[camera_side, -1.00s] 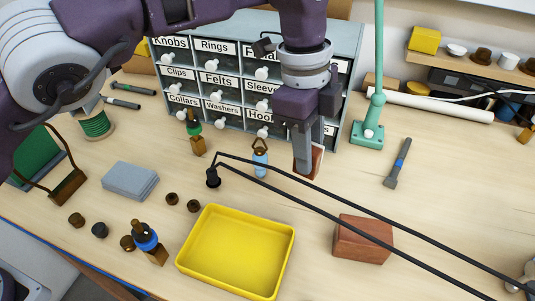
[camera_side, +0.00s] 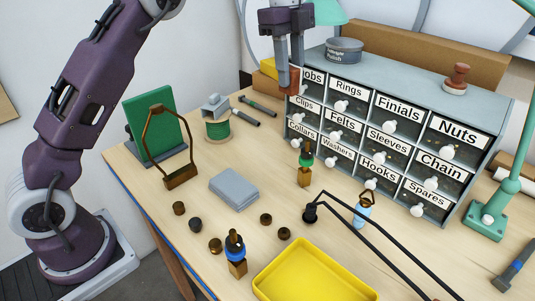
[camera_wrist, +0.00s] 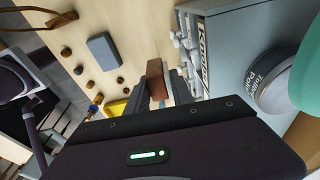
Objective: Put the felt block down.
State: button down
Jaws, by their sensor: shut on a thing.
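My gripper (camera_side: 284,72) is shut on a reddish-brown block, which I take to be the felt block (camera_side: 289,82). It is held up in the air, in front of the upper left corner of the drawer cabinet in the side view, partly covering the "Knobs" label. In the wrist view the block (camera_wrist: 155,70) sticks out beyond the fingers of my gripper (camera_wrist: 160,88), with the bench far below it. A felt face cannot be made out.
The drawer cabinet (camera_side: 395,85) carries a grey tin (camera_side: 344,52) and a stamp (camera_side: 456,78). On the bench are a grey flat block (camera_side: 234,188), a yellow tray (camera_side: 315,275), a green spool (camera_side: 217,130) and small brown knobs.

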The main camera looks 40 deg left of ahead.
jog(key=shift+n, duration=0.3)
jog(key=a+f, duration=0.1)
jog(key=f, duration=0.5)
jog(key=a+f, duration=0.2)
jog(key=f, duration=0.5)
jog(key=s+a+f, duration=0.1)
jog(key=a+f, duration=0.1)
jog(key=f, duration=0.4)
jog(key=shift+a+f, duration=0.25)
jog(key=shift+f, duration=0.05)
jog(key=c, duration=1.1)
grip_release()
jog(key=shift+f, duration=0.1)
